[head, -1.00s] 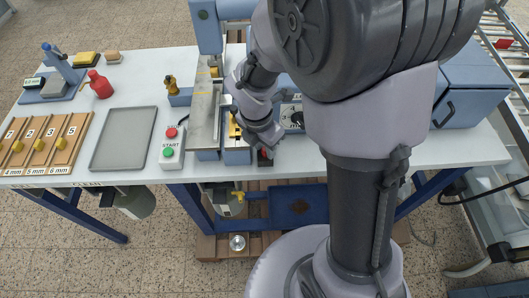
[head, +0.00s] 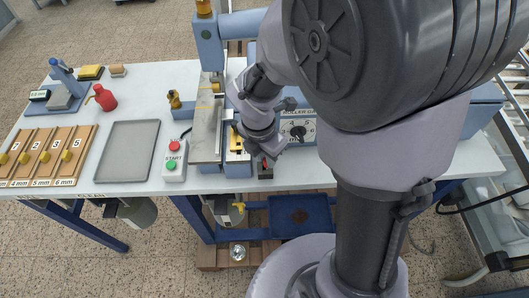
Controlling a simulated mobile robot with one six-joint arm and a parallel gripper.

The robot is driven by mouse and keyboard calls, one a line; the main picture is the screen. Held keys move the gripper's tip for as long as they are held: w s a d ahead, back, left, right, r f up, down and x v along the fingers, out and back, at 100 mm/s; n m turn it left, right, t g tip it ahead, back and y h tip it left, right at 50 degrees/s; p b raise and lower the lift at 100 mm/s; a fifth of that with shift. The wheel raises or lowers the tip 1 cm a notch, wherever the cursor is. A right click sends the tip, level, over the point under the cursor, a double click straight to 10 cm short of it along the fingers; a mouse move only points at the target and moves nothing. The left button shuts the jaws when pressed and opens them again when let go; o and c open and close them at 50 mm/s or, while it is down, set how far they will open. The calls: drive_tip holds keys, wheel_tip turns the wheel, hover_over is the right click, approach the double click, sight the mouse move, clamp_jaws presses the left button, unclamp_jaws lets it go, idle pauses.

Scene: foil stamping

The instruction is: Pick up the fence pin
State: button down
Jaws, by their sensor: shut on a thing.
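The fence pin (head: 265,161) shows as a small red tip at the front edge of the white table, just above a small dark block (head: 265,173). My gripper (head: 266,156) points down over the block and is shut on the pin. The fingers and most of the pin are hidden by my wrist. I cannot tell whether the pin is still seated in the block or clear of it.
Left of my gripper stand the machine's metal bed (head: 206,135) and the START button box (head: 174,160). The roller dial housing (head: 300,131) is close on the right.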

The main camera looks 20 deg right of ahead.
drive_tip(key=s+r+b, duration=0.1)
drive_tip(key=s+b, duration=0.6)
drive_tip(key=s, duration=0.7)
drive_tip(key=shift+s+r+b, duration=0.15)
drive_tip(key=shift+s+b, duration=0.05)
drive_tip(key=shift+b, duration=0.1)
drive_tip(key=shift+r, duration=0.1)
wheel_tip(320, 180, up, 5)
drive_tip(key=p, duration=0.5)
